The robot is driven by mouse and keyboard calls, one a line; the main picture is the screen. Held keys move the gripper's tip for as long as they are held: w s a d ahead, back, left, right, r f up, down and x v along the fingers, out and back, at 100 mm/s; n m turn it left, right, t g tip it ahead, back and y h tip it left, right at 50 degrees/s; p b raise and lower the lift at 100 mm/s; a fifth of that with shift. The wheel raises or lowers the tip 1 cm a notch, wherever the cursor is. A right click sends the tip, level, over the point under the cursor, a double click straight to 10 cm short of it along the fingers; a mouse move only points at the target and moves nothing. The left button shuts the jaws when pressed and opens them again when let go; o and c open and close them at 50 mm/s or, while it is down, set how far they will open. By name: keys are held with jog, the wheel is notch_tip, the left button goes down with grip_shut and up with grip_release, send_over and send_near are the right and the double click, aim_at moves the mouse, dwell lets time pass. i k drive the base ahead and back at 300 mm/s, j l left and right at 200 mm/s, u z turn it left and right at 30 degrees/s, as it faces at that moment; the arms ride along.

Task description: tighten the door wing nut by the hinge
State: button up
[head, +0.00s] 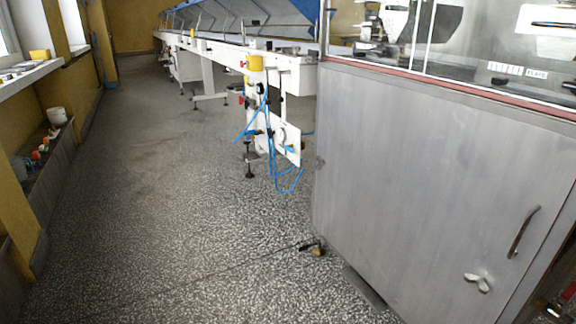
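A pale metal wing nut (477,283) sits on the lower right of a grey steel door panel (410,185), its wings spread at a slant. It is below and left of a dark bar handle (523,231). I cannot tell how tight it is. No hinge is clear; a small dark spot shows at the panel's left edge, too small to tell. My gripper is not in view.
A small dark and yellowish fitting (313,247) lies on the speckled floor (190,215) beside the cabinet. A long white conveyor (290,75) with hanging blue hoses (272,165) stands behind. A ledge (50,160) runs along the left wall. The floor between is clear.

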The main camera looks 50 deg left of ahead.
aim_at(322, 161)
jog(key=u, duration=1.65)
jog(key=i+j+u, duration=0.15)
jog(key=i, duration=0.95)
jog(key=i+u, duration=0.1)
jog(key=i, duration=0.95)
